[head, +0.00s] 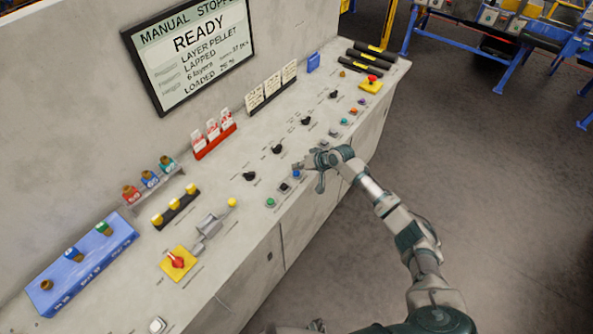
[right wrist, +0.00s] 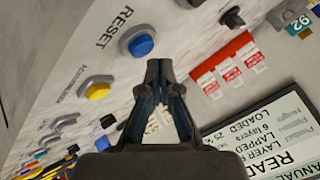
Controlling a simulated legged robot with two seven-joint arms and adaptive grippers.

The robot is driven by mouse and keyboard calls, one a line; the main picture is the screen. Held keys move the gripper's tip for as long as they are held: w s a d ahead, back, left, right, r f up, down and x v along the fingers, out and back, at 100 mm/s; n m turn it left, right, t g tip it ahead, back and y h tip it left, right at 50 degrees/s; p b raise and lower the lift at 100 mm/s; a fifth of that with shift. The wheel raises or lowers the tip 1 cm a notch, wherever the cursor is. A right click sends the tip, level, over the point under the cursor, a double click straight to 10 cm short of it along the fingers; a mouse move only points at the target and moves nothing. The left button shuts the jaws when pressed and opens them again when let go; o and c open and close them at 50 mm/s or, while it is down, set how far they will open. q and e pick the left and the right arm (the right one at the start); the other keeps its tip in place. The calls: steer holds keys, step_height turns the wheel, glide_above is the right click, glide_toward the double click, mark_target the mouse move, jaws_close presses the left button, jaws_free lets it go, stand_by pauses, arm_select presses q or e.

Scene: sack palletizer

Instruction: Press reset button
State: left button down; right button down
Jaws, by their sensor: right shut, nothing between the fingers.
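The blue reset button (right wrist: 141,46) sits in a grey collar on the sloping panel, with the word RESET beside it in the right wrist view. In the head view a blue button (head: 296,173) shows just left of my right gripper (head: 308,164), and it appears to be the same one. My right gripper is shut and empty; it also shows in the right wrist view (right wrist: 158,68), its tips just below and right of the button in the picture. Whether they touch the panel cannot be told. My left gripper is not clearly in view.
A yellow button (right wrist: 97,90) sits beside the blue one. Black (head: 284,187) and green (head: 270,202) buttons lie nearer in the row. Black knobs (head: 277,149) line the panel. A red switch on yellow (head: 178,261) and a screen reading READY (head: 195,50) are left.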

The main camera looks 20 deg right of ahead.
mark_target(298, 172)
stand_by(0.3)
step_height(298, 172, up, 5)
steer(key=p, duration=0.5)
steer(key=shift+r, duration=0.1)
stand_by(0.7)
